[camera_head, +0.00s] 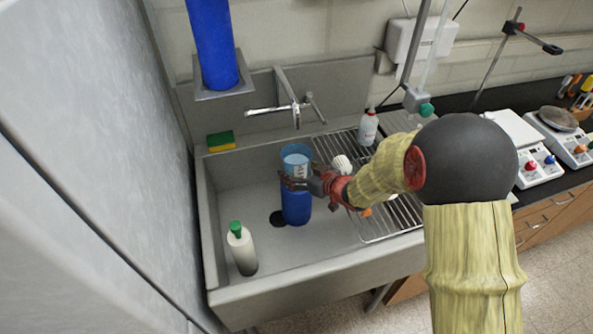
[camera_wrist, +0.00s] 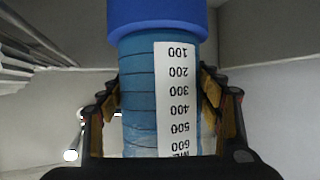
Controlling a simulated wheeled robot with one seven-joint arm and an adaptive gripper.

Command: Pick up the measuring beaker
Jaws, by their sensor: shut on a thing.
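The measuring beaker (camera_head: 297,160) is a blue vessel with a white label, inside the sink in the head view. In the wrist view the beaker (camera_wrist: 138,90) fills the middle, and its white scale with numbers from 100 to 600 appears upside down. A darker blue part (camera_head: 296,206) shows below the gripper in the head view and at the top of the wrist view. My gripper (camera_head: 296,182) reaches in from the right, with its fingers on both sides of the beaker, shut on it. In the wrist view the fingers (camera_wrist: 161,103) flank the beaker, partly hiding its sides.
The grey sink (camera_head: 262,284) surrounds the beaker. A white bottle with a green cap (camera_head: 242,250) stands at the front left in the basin. A wire rack (camera_head: 388,226) lies on the right. The faucet (camera_head: 290,100) is behind, and a sponge (camera_head: 221,141) rests on the rim.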

